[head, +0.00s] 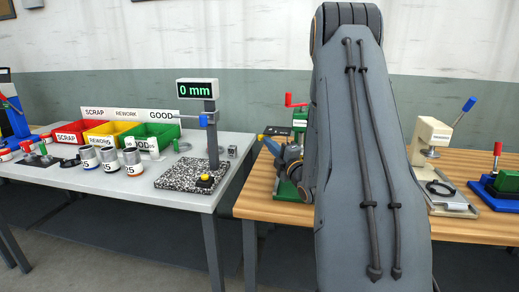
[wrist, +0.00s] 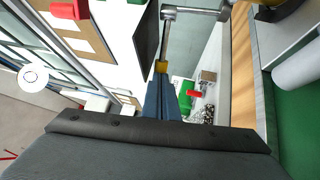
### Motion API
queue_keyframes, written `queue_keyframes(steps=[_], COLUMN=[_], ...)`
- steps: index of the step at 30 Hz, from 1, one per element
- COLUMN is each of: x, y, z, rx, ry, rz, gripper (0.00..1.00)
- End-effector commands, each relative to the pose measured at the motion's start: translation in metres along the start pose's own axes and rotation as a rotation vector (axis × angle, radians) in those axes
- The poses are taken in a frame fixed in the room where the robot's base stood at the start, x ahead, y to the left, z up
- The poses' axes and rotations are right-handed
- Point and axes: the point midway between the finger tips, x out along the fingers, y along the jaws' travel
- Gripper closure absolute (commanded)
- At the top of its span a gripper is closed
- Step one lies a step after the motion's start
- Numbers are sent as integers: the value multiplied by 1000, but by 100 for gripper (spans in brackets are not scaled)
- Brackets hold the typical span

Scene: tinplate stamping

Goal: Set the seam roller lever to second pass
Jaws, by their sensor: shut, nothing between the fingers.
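A green machine with a red-handled crank (head: 294,101) stands at the left end of the wooden bench, partly hidden by my arm. It looks like the seam roller, but no label or pass marking is readable. My gripper (head: 263,137) shows in front of it, pointing left, with blue fingers and a yellow tip. In the wrist view my gripper (wrist: 162,68) is shut and empty. A grey metal bar (wrist: 195,11) lies beyond the tip there; whether it is the lever, and whether it touches, I cannot tell.
The grey table (head: 118,193) at left holds red (head: 72,132), yellow and green bins, several cans and a gauge stand on a speckled plate (head: 180,178). A cream press (head: 431,136) and a blue-based tool (head: 492,191) stand at right. A gap separates table and bench.

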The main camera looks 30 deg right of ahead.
Motion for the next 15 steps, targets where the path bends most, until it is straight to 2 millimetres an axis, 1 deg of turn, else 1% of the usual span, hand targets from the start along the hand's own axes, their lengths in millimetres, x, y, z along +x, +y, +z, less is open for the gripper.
queue_keyframes(steps=[9, 15], x=[14, 17], y=[-4, -3], z=[-5, -7], rx=[-1, 0], ry=[1, 3], rz=[1, 1], gripper=[100, 100])
